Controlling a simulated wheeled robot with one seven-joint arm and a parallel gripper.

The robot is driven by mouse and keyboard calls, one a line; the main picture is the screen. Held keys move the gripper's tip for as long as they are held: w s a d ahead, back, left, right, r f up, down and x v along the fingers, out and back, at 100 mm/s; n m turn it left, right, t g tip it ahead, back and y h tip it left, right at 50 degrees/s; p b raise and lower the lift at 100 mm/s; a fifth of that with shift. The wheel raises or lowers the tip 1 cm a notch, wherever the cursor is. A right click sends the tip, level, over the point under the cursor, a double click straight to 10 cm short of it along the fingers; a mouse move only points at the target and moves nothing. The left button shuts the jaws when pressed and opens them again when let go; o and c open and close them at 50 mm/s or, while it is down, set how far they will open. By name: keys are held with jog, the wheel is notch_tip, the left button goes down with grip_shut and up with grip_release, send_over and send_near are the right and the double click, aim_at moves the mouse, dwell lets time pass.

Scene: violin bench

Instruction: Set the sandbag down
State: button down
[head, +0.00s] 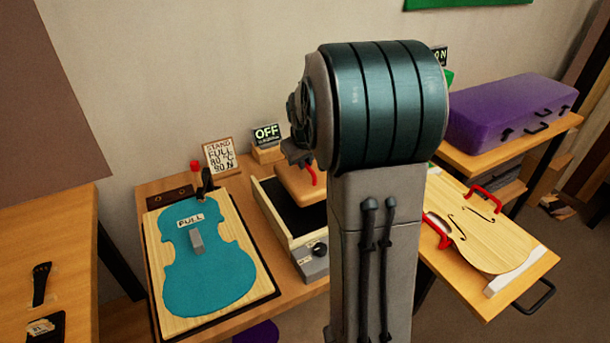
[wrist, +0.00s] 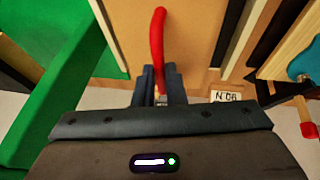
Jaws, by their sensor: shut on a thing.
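A tan block with a red handle, which looks like the sandbag (head: 296,190), shows in the head view beside my arm, over the dark open box. Its right part is hidden behind my arm. In the wrist view the red handle (wrist: 158,45) rises between the fingers of my gripper (wrist: 160,90), which is shut on it. The tan surface there fills the middle below the handle. I cannot tell whether the block hangs free or touches what lies under it.
A stand sign (head: 220,157) and an OFF sign (head: 267,135) stand behind. A violin plate (head: 485,235) with red handles is at right, near a purple case (head: 510,110).

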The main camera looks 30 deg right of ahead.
aim_at(305, 175)
jog(key=shift+f, duration=2.1)
jog(key=shift+f, duration=0.2)
jog(key=c, duration=1.5)
grip_release()
jog(key=shift+s+a+r, duration=0.1)
jog(key=shift+s+r, duration=0.05)
jog(key=shift+r, duration=0.4)
jog(key=v, duration=1.1)
jog(key=s+a+f+g+y, duration=0.1)
jog(key=s+a+f, duration=0.1)
jog(key=s+a, duration=0.4)
jog(key=s+a+f+m+y, duration=0.1)
jog(key=s+a, duration=0.6)
jog(key=s, duration=0.7)
jog(key=shift+s+a+f+g, duration=0.3)
jog(key=shift+f+g, duration=0.1)
jog(key=shift+f, duration=0.3)
